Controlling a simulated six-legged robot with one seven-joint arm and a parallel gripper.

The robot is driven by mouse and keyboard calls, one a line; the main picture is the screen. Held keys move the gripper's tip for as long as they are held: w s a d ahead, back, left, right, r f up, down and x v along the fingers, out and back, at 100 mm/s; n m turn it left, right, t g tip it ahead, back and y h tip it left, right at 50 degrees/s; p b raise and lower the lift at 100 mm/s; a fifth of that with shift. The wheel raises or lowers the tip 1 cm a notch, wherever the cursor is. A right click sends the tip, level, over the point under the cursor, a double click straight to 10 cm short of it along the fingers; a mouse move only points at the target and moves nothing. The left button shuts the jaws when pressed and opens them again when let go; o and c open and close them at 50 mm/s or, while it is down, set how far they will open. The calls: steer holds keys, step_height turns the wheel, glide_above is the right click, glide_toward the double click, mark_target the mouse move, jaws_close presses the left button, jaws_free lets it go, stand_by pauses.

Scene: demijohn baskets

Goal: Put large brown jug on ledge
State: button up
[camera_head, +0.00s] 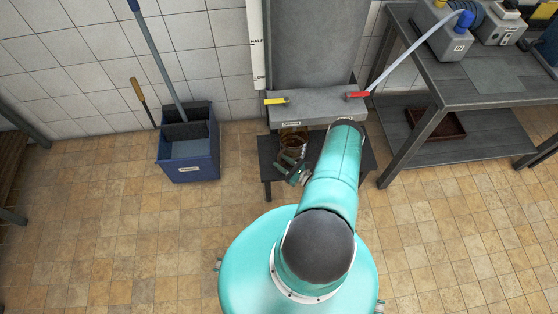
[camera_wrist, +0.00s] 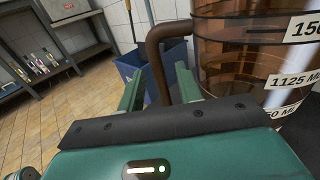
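The large brown jug (camera_wrist: 235,65) is see-through amber with white volume labels, and fills the right of the wrist view. Its brown handle (camera_wrist: 155,55) faces my gripper (camera_wrist: 158,92). My gripper is open, with one green finger on each side of the lower handle; I cannot tell whether they touch it. In the head view the jug (camera_head: 293,134) stands on a low dark stand, partly hidden by the ledge and my gripper (camera_head: 290,160). The grey ledge (camera_head: 320,115) is above and behind it, with a yellow and a red tap handle.
The low dark stand (camera_head: 267,160) is under the jug. A blue mop bucket (camera_head: 190,165) stands to the left. A metal table (camera_head: 480,85) with equipment is at the right, and a pale hose runs from it to the red handle.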

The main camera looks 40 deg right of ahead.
steer(key=s+d, duration=0.1)
steer(key=s, duration=0.8)
steer(key=shift+s+d, duration=0.35)
steer(key=shift+s, duration=0.05)
